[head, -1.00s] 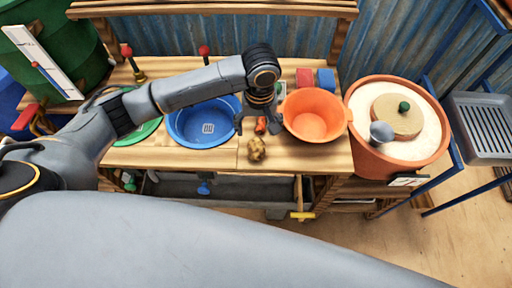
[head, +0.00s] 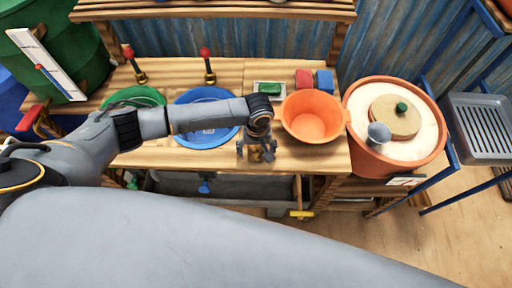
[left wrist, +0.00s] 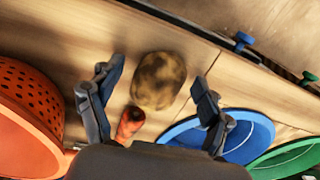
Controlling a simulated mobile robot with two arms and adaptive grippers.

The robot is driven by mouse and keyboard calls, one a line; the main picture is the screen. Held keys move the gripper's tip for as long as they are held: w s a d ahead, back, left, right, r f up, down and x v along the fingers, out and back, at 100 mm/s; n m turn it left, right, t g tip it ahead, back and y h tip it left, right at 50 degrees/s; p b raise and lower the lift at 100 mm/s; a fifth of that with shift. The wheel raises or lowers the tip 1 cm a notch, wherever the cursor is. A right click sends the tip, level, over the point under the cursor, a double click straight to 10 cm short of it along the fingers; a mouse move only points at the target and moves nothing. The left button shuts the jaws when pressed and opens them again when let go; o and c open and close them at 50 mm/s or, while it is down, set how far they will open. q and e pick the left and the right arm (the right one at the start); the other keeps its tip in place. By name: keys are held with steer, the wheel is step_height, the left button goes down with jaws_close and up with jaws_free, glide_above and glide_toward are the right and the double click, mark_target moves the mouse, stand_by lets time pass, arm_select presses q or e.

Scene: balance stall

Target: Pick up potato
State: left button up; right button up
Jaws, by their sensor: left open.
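The potato (left wrist: 159,80) is a brown, mottled lump on the wooden bench in the left wrist view. It lies between and just beyond the two spread fingers of my left gripper (left wrist: 150,98), with none clearly touching it. In the head view my left gripper (head: 257,154) points down over the bench front, and the potato is hidden beneath it. An orange carrot-like piece (left wrist: 129,124) lies beside the potato, close to the gripper's palm. My right gripper is not in view.
An orange bowl (head: 314,117), with holes in the wrist view, stands right of the gripper. A blue basin (head: 190,140) and a green one (head: 142,97) are left. A terracotta tub (head: 378,158) stands at the right end. Red and blue blocks (head: 314,80) sit behind the bowl.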

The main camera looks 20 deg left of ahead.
arm_select(q)
steer(key=shift+c, duration=0.2)
steer(key=c, duration=1.3)
steer(key=shift+o, duration=0.2)
